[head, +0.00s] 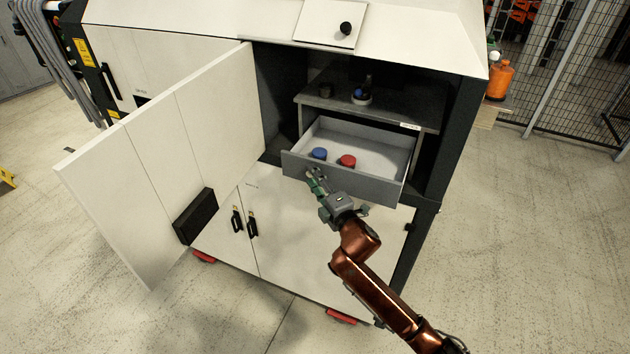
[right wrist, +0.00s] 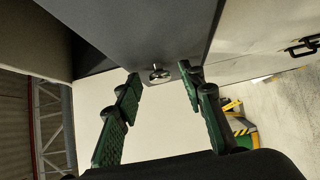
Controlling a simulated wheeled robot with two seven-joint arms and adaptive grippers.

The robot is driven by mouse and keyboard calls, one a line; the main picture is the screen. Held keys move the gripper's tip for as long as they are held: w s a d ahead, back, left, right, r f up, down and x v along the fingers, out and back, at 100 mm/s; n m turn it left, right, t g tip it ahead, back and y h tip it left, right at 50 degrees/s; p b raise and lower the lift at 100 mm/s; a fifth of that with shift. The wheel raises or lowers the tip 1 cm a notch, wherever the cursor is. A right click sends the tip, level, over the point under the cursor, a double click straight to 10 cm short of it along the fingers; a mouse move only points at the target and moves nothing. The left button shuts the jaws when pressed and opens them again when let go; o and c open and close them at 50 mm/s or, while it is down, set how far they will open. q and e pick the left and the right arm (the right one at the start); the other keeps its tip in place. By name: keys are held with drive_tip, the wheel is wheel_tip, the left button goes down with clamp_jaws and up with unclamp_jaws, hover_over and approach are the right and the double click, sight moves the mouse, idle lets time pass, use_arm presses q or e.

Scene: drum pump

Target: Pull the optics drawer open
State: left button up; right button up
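The optics drawer (head: 375,189) is grey and stands out open from the cabinet, below a shelf. A blue round item (head: 319,154) and a red round item (head: 347,161) lie in it. My right gripper (head: 314,176) is at the left part of the drawer front. In the right wrist view the drawer front (right wrist: 140,30) fills the top. My right gripper's green fingers (right wrist: 162,75) are spread there, with a small metal knob (right wrist: 159,74) between the tips and a gap on both sides. My left gripper is out of view.
A white cabinet door (head: 165,150) stands swung open to the left. Closed lower doors (head: 310,235) with black handles are below the drawer. A shelf (head: 385,108) above it holds small dark parts. An orange bottle (head: 500,82) stands at right. The floor at right is clear.

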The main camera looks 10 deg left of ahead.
drive_tip(key=v, duration=1.2)
